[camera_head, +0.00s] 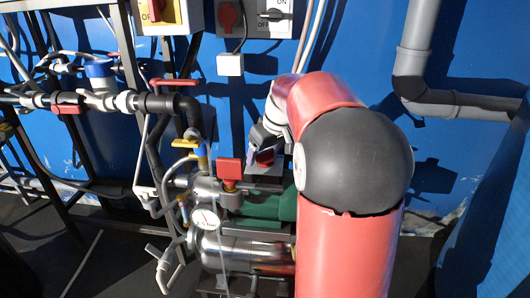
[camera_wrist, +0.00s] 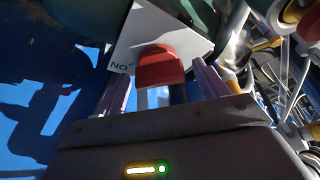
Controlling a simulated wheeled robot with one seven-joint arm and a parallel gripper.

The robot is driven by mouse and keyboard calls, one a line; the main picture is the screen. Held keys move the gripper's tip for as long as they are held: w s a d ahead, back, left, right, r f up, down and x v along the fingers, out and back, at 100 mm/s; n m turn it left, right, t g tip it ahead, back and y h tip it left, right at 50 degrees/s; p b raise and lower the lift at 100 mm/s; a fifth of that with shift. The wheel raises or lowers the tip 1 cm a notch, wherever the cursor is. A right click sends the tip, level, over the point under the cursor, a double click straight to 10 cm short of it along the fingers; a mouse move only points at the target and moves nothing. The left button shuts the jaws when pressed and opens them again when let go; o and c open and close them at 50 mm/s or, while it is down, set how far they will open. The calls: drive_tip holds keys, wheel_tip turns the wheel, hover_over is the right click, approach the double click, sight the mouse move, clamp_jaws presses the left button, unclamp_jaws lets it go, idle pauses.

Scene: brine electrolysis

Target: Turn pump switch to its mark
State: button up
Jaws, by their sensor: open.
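The pump switch is a red knob on a pale plate. In the wrist view the red knob (camera_wrist: 158,68) stands in front of the plate (camera_wrist: 165,28), whose visible lettering reads "NO" upside down. My gripper (camera_wrist: 161,74) is open, with one finger to each side of the knob. A gap shows between the knob and each finger, and I see no touch. In the head view the knob (camera_head: 265,158) sits above the green pump body (camera_head: 262,211), partly hidden by my gripper (camera_head: 256,149). The mark for the switch cannot be made out.
A red-handled valve (camera_head: 230,170) and a pressure gauge (camera_head: 205,219) stand close left of the switch. Pipes with a blue-topped fitting (camera_head: 101,68) run at the left. Switch boxes (camera_head: 268,17) hang above on the blue wall. A grey pipe (camera_head: 410,70) runs at the right.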

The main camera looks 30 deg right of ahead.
drive_tip(key=shift+c, duration=0.3)
drive_tip(key=c, duration=0.9)
drive_tip(key=shift+n, duration=0.3)
drive_tip(key=n+y, duration=0.1)
drive_tip(key=n, duration=0.2)
drive_tip(key=shift+n+y, duration=0.3)
drive_tip(key=n+g+y, duration=0.1)
drive_tip(key=n, duration=0.3)
drive_tip(key=shift+n+g+p, duration=0.3)
drive_tip(key=shift+g+p, duration=0.1)
drive_tip(key=n, duration=0.2)
drive_tip(key=n+g+y+p, duration=0.1)
drive_tip(key=n, duration=0.1)
drive_tip(key=shift+r+g, duration=0.1)
drive_tip(key=shift+g, duration=0.2)
drive_tip(key=n+g, duration=0.1)
drive_tip(key=n, duration=0.1)
drive_tip(key=n+p, duration=0.1)
drive_tip(key=n, duration=0.2)
drive_tip(key=shift+g, duration=0.4)
